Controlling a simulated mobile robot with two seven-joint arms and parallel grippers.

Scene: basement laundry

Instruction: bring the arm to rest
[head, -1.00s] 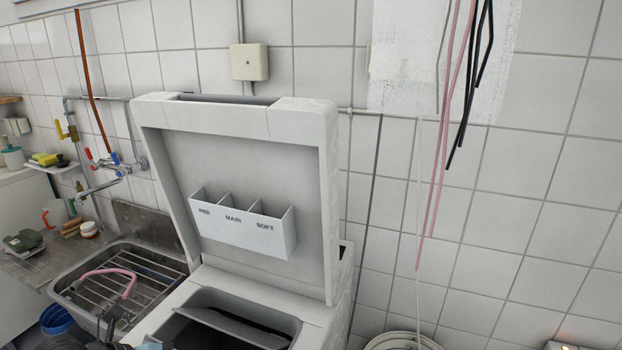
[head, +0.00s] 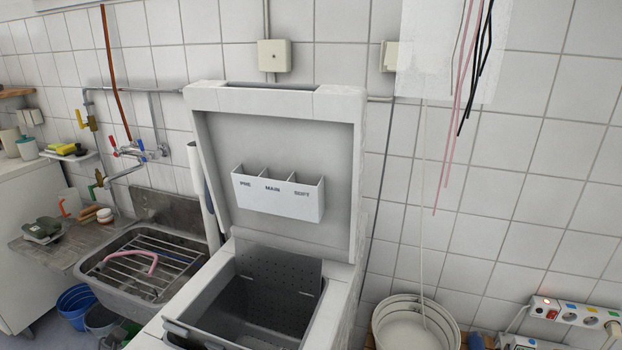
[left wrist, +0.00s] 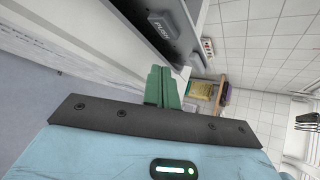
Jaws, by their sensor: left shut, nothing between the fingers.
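My left gripper (left wrist: 162,78) shows in the left wrist view, its green fingers together with nothing between them. A dark bar and pale blue housing lie below the fingers. The fingers are near a grey panel marked PUSH (left wrist: 172,32), with no clear contact. No gripper shows in the head view, and my right gripper is in neither view. In the head view the top-loading washing machine (head: 345,285) stands with its lid (head: 280,140) raised. Its perforated drum (head: 265,300) is open at the top, and I see no laundry in it.
A steel sink (head: 110,280) with a rack and pink hose is left of the machine. Blue (head: 75,305) and grey buckets stand below it. A white bucket (head: 410,325) and a power strip (head: 570,312) are at right. Cables hang down the tiled wall (head: 530,160).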

